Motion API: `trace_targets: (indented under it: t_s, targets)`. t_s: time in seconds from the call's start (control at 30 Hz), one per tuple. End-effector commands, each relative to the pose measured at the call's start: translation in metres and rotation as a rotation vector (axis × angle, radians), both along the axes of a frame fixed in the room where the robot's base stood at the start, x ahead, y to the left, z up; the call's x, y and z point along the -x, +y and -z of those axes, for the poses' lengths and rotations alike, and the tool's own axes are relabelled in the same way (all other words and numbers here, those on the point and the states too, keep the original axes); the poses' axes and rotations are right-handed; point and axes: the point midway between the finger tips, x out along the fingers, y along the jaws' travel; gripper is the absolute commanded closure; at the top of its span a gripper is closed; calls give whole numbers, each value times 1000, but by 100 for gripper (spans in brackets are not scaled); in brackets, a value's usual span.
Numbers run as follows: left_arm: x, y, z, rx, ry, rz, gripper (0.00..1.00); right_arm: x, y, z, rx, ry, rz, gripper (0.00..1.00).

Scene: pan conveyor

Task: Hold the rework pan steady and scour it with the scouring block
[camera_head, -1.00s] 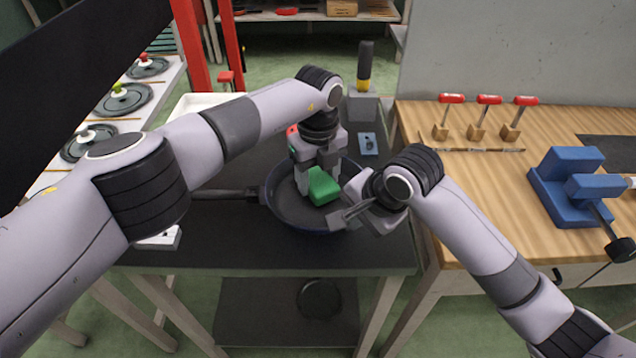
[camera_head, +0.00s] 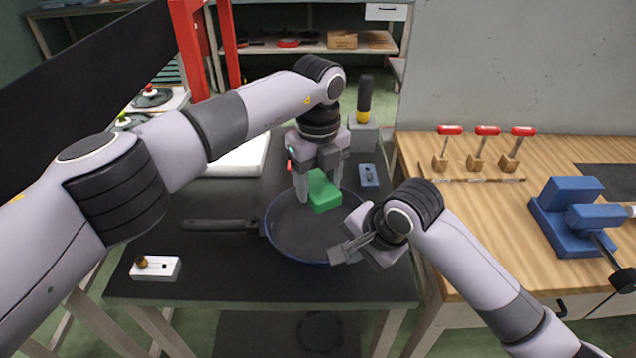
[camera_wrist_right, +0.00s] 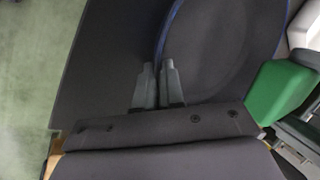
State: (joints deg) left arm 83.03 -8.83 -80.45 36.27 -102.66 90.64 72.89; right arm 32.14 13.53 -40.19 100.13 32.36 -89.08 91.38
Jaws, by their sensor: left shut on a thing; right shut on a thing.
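The rework pan (camera_head: 290,238) is dark with a blue rim and sits on the dark table, its handle (camera_head: 222,225) pointing left. The green scouring block (camera_head: 323,194) is at the far part of the pan; it shows in the right wrist view (camera_wrist_right: 278,92) at the right. My left gripper (camera_head: 318,184) is shut on the block from above. Whether the block touches the pan floor is unclear. My right gripper (camera_head: 347,249) is shut on the pan's near right rim. Its fingers (camera_wrist_right: 157,88) straddle the blue rim in the right wrist view.
A white box with a brown knob (camera_head: 155,268) lies at the table's front left. A white tray (camera_head: 240,160) and a small blue plate (camera_head: 369,175) lie behind. A wooden bench with a blue vise (camera_head: 572,215) stands at right.

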Motion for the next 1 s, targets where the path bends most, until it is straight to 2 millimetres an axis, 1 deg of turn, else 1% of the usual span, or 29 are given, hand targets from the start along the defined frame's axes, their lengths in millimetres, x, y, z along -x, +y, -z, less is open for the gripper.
trace_targets:
  t_s: [0.23, 0.27, 0.3, 0.33, 0.57, 0.67, 0.77, 0.87, 1.0]
  targets:
    - [0, 0, 0, 0, 0, 0, 71, 0, 0, 0, -1, -1, 0, 100]
    - [0, 0, 0, 0, 0, 0, 71, 0, 0, 0, -1, -1, 0, 82]
    - [0, 0, 0, 0, 0, 0, 71, 0, 0, 0, -1, -1, 0, 69]
    - [0, 0, 0, 0, 0, 0, 71, 0, 0, 0, -1, -1, 0, 62]
    - [0, 0, 0, 0, 0, 1, 71, 0, 0, -1, 0, 0, 0, 62]
    - [0, 0, 1, 0, 0, 1, 71, 1, -1, -5, -1, -1, 0, 62]
    - [0, 0, 0, 0, 0, 1, 71, 5, -5, -16, -2, -2, 0, 62]
    - [0, 0, 0, 0, 0, 1, 71, 10, -11, -33, -3, -5, 0, 62]
    - [0, 0, 0, 0, 0, 1, 71, 20, -20, -61, -3, -5, -1, 62]
